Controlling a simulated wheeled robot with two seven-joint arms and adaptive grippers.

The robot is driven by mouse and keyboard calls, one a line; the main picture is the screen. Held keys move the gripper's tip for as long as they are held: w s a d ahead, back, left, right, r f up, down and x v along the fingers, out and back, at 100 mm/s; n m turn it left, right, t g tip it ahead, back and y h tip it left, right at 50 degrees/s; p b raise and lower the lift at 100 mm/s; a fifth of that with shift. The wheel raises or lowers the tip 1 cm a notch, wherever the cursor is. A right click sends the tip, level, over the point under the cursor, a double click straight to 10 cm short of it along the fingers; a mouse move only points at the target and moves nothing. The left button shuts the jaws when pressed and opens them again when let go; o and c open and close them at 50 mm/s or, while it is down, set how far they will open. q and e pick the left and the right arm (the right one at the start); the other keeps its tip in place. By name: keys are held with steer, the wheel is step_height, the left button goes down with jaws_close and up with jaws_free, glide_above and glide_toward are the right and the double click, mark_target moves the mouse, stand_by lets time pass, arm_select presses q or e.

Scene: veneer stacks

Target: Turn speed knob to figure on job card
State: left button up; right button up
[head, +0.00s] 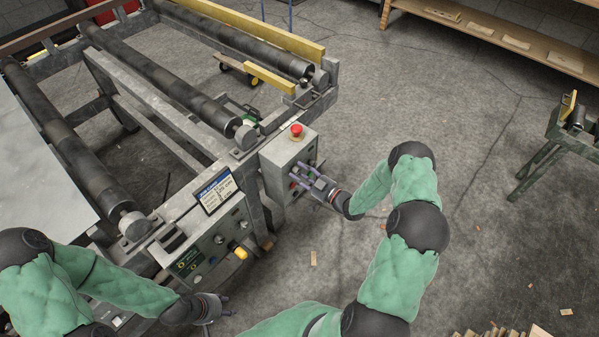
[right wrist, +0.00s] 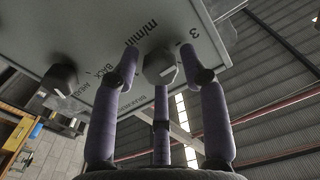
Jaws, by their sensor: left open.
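The speed knob (right wrist: 158,67) is a dark faceted knob on a grey panel in the right wrist view, with "m/min" and a "3" printed by it. My right gripper (head: 301,177) is at the front of the grey control box (head: 284,148) in the head view. In the right wrist view its purple fingers stand apart around the knob; I cannot tell whether they touch it. The job card (head: 217,193) is a blue-headed sheet on the nearer console, its text too small to read. My left gripper (head: 216,306) is open and empty beside that console.
A red mushroom button (head: 296,131) tops the control box. A second dark knob (right wrist: 60,78) is on the same panel. The nearer console (head: 215,245) has a yellow knob (head: 241,253). Rollers (head: 165,80) lie behind. A green stand (head: 570,135) is at right; the floor between is mostly clear.

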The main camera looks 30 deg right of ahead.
steer(key=c, duration=0.5)
steer(key=shift+m, duration=1.8)
steer(key=shift+m, duration=1.7)
steer(key=shift+f+m, duration=0.1)
steer(key=shift+m, duration=1.6)
